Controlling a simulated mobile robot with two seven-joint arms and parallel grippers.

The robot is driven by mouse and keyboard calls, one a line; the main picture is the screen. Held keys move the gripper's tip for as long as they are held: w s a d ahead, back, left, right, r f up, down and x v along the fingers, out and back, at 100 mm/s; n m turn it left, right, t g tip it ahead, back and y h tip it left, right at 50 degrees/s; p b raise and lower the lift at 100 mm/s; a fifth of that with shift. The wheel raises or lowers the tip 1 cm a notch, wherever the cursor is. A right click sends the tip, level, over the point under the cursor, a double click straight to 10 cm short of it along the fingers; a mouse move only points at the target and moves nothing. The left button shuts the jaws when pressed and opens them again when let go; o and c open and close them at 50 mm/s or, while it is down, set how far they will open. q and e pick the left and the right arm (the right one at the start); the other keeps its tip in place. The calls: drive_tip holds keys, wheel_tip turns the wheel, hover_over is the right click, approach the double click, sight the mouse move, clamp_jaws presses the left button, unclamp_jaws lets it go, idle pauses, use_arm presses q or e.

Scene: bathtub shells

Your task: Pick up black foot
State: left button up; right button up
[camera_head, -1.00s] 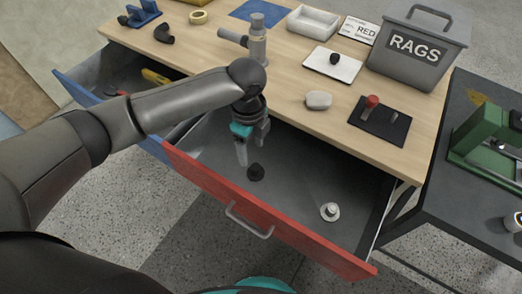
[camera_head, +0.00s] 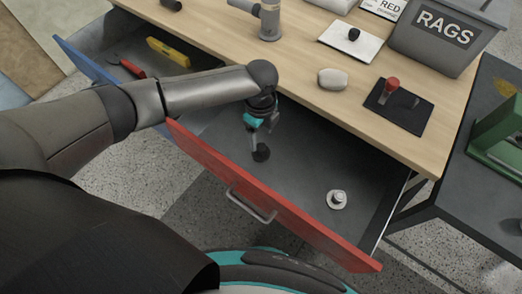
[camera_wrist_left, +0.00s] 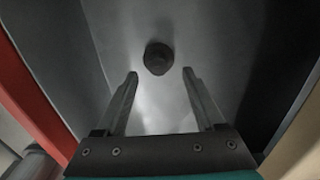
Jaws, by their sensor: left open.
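The black foot (camera_head: 261,153) lies on the grey floor of the open red-fronted drawer (camera_head: 262,213), toward its left side. In the left wrist view the black foot (camera_wrist_left: 158,58) is a dark, roundish piece just beyond the fingertips, in line with the gap between them. My left gripper (camera_head: 258,143) reaches down into the drawer close above the foot, and its fingers partly overlap it in the head view. In the left wrist view the left gripper (camera_wrist_left: 160,75) is open, with nothing between its fingers. My right gripper is not in view.
A white and grey round piece (camera_head: 337,199) sits at the drawer's right. The blue-fronted drawer (camera_head: 90,65) on the left is open and holds a yellow tool (camera_head: 168,52). The wooden tabletop (camera_head: 300,60) bears a soap-like block (camera_head: 332,79), a black pad (camera_head: 397,112) and the rags bin (camera_head: 437,40).

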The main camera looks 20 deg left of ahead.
sight(261, 147)
use_arm(q)
drive_tip(key=f, duration=0.2)
drive_tip(key=f+b, duration=0.1)
drive_tip(key=f, duration=0.2)
drive_tip(key=shift+s+d, duration=0.15)
drive_tip(key=shift+s, duration=0.05)
drive_tip(key=shift+r, duration=0.1)
clamp_jaws()
